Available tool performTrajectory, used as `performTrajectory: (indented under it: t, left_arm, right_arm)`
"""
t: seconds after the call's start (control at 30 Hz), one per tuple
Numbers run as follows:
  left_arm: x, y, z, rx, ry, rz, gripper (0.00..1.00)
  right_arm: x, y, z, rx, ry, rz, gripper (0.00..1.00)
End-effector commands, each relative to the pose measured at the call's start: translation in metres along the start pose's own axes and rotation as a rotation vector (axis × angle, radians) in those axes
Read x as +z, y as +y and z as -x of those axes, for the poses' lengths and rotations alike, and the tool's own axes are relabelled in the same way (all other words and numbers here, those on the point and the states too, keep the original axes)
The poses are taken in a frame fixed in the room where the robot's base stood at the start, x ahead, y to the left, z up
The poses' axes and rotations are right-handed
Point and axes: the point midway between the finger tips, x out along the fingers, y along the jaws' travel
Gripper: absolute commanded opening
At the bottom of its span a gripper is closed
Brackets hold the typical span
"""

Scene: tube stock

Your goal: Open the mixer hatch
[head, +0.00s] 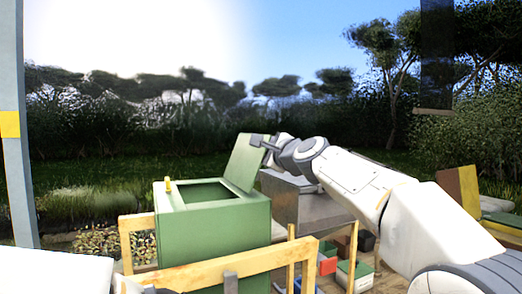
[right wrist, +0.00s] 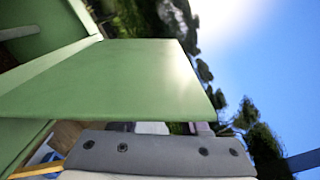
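The green mixer (head: 215,236) stands in front of me, left of centre, with a dark opening in its top. Its hatch (head: 243,163) is raised, tilted a little back from upright, at the right of the opening. The hatch fills the middle of the right wrist view (right wrist: 125,75). My right gripper (head: 260,141) is at the hatch's upper right edge. Whether its fingers hold that edge is hidden. My left arm (head: 55,272) shows at the bottom left, and grey parts at the bottom edge may belong to its gripper; its fingers are unclear.
A wooden rail (head: 222,270) runs in front of the mixer. A small yellow knob (head: 168,185) stands on its top left. A grey metal box (head: 295,204) is to the right. Red and green-white bins (head: 355,273) sit lower right. A post (head: 17,150) rises at left.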

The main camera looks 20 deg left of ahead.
Motion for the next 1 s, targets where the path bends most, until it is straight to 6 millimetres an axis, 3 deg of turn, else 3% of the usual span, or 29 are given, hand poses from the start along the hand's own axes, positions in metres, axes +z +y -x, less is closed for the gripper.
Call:
performTrajectory:
  t: [0.27, 0.5, 0.7, 1.0]
  left_arm:
    - [0.001, -0.001, -0.011, 0.000, 0.000, 0.000, 0.42]
    - [0.002, -0.003, -0.042, 0.000, 0.000, 0.000, 0.42]
    - [0.003, -0.004, -0.055, 0.000, 0.000, 0.000, 0.42]
    - [0.003, -0.004, -0.059, 0.000, 0.000, 0.000, 0.42]
  right_arm:
    - [-0.002, 0.002, 0.011, -0.001, 0.000, 0.001, 0.45]
    - [-0.003, 0.004, 0.056, -0.003, 0.000, 0.000, 0.45]
    - [-0.001, 0.002, 0.090, -0.001, 0.000, 0.000, 0.45]
    - [0.000, 0.000, 0.105, 0.000, 0.000, 0.000, 0.45]
